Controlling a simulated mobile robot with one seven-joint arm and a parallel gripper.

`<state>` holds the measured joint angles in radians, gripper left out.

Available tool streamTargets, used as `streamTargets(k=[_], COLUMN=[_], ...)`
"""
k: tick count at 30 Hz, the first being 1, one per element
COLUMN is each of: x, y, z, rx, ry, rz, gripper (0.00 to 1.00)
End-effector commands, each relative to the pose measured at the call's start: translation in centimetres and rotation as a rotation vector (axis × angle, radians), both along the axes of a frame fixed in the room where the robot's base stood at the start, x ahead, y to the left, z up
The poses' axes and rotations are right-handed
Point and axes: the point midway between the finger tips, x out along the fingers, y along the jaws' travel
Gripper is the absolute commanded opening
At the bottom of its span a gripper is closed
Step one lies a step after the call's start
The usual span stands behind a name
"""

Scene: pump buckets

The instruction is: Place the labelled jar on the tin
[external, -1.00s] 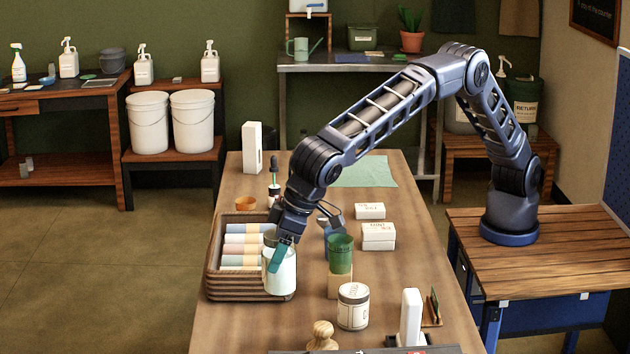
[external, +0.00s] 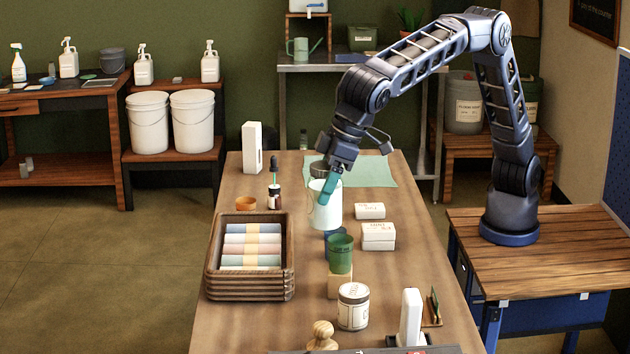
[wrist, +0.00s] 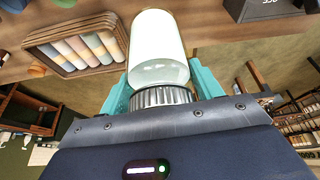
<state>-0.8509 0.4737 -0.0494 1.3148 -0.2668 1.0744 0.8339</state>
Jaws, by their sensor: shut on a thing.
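My gripper (external: 328,186) has teal fingers and is shut on a whitish jar (external: 326,212) near its grey lid. The jar is upright above the far middle of the table; a gap below it is hard to judge. In the wrist view the jar (wrist: 157,50) and its ribbed metal lid (wrist: 160,97) sit between the fingers (wrist: 160,92). No label shows on its visible side. A round container with a printed label (external: 353,309) stands near the front. A blue round container (external: 331,233) is partly hidden behind a green cup (external: 341,256). I cannot tell which is the tin.
A basket of rolled cloths (external: 249,290) is at left. White boxes (external: 378,237) lie at right. A dropper bottle (external: 274,198) and orange bowl (external: 245,203) stand at back left. A green mat (external: 378,172) lies behind.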

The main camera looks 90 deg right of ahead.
Motion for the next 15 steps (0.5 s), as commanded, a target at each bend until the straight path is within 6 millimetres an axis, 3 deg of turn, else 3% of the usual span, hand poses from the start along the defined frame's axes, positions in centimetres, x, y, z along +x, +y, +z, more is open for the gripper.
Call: streamTargets(k=[6,15], x=[-4.3,-6.5], y=[-1.7,-2.8], z=[2.2,2.6], rx=[0.000,-0.003], ry=[-0.004,-0.004], rz=[0.055,0.085], gripper=[0.32,0.32])
